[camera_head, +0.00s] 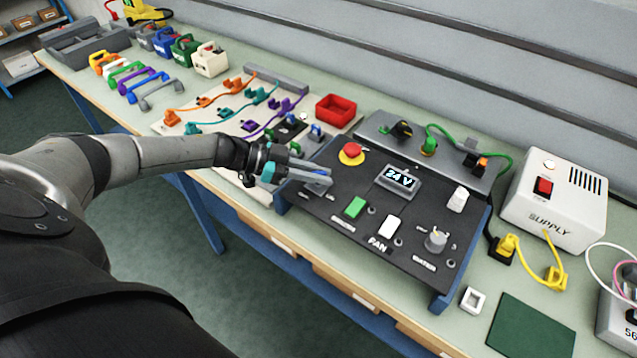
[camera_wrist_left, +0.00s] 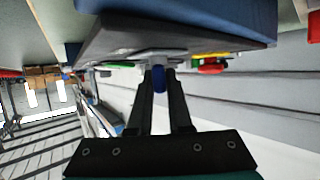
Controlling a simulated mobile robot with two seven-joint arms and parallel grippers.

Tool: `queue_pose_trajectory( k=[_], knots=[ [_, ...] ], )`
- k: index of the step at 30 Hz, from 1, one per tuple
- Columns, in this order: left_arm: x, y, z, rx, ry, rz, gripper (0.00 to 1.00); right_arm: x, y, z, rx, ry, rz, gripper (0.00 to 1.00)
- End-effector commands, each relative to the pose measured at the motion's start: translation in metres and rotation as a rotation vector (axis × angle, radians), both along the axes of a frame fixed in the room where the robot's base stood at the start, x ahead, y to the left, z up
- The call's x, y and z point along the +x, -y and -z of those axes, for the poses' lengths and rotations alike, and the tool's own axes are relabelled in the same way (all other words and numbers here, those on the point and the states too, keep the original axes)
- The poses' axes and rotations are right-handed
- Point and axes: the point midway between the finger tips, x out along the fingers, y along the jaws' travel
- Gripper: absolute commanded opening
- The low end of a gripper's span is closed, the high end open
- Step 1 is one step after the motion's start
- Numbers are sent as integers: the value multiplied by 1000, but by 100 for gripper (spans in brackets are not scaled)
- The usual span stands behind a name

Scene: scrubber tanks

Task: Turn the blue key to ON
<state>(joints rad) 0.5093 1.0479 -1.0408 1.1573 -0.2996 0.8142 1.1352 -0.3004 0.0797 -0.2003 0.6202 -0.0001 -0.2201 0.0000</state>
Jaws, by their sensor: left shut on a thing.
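The black control panel (camera_head: 330,205) stands tilted on the bench in the head view. My left gripper (camera_head: 322,179) reaches in from the left over the panel's left part, below the red stop button (camera_head: 351,152). In the left wrist view my left gripper (camera_wrist_left: 159,85) is shut on the blue key (camera_wrist_left: 158,78), which sits between the fingertips against the panel face. The gripper hides the key in the head view, and I cannot read its ON and OFF marks. My right gripper is not in view.
On the panel are a green switch (camera_head: 355,207), a white switch (camera_head: 389,227), a lit 24 V display (camera_head: 401,178) and a grey knob (camera_head: 436,241). A red tray (camera_head: 336,110) and the white supply box (camera_head: 556,200) stand nearby. A green mat (camera_head: 530,326) lies bare at right.

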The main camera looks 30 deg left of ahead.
Motion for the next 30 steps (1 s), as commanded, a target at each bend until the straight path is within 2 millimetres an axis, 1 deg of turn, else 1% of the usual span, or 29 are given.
queue_pose_trajectory(
  k=[1,9,15,27,28,30],
  knots=[
    [2,-1,4,2,3,26,0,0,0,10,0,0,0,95],
    [1,0,2,1,1,140,0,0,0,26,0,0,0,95],
    [0,0,1,0,0,173,0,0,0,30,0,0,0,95],
    [0,1,0,-2,0,180,0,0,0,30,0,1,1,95],
    [0,1,0,-2,0,180,20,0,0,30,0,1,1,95],
    [0,1,0,-2,0,180,28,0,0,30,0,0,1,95]
  ],
)
